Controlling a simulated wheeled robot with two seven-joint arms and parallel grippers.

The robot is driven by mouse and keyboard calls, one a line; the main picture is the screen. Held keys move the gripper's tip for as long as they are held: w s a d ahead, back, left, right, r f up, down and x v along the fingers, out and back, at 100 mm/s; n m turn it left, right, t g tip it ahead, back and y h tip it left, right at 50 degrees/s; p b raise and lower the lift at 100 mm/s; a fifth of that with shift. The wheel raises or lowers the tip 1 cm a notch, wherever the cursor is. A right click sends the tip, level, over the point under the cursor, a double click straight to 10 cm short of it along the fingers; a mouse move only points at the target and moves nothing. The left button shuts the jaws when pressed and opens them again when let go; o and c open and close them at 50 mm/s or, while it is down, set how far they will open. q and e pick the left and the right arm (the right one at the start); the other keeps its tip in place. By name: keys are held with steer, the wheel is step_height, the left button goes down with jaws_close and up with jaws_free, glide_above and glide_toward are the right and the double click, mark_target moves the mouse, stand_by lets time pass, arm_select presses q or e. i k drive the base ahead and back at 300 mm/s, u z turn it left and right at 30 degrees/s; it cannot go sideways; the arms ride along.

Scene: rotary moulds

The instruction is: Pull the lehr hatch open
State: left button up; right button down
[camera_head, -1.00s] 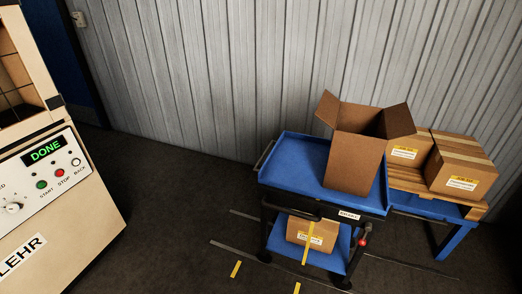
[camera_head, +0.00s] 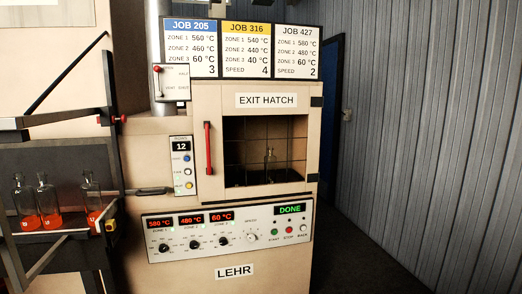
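The lehr (camera_head: 225,274) stands in the middle of the head view, a beige cabinet with a LEHR label. Its exit hatch (camera_head: 212,190) is on the upper front, under an EXIT HATCH label. The hatch looks shut, flush with the front. A red upright bar handle (camera_head: 208,148) is on its left side, and dark hinges (camera_head: 316,101) are on its right edge. A clear bottle (camera_head: 269,163) stands behind the wire-gridded opening. The lehr's display (camera_head: 290,209) reads DONE. Neither of my grippers is in view.
On the left, several bottles with orange-red bottoms (camera_head: 48,205) stand on a dark-framed machine, with a dark handle (camera_head: 150,191) jutting toward the lehr. Job boards (camera_head: 246,51) stand above. Dark floor (camera_head: 365,265) is open at right, before a corrugated wall (camera_head: 440,140).

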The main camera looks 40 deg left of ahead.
mark_target(210, 102)
steer(key=u, duration=1.35)
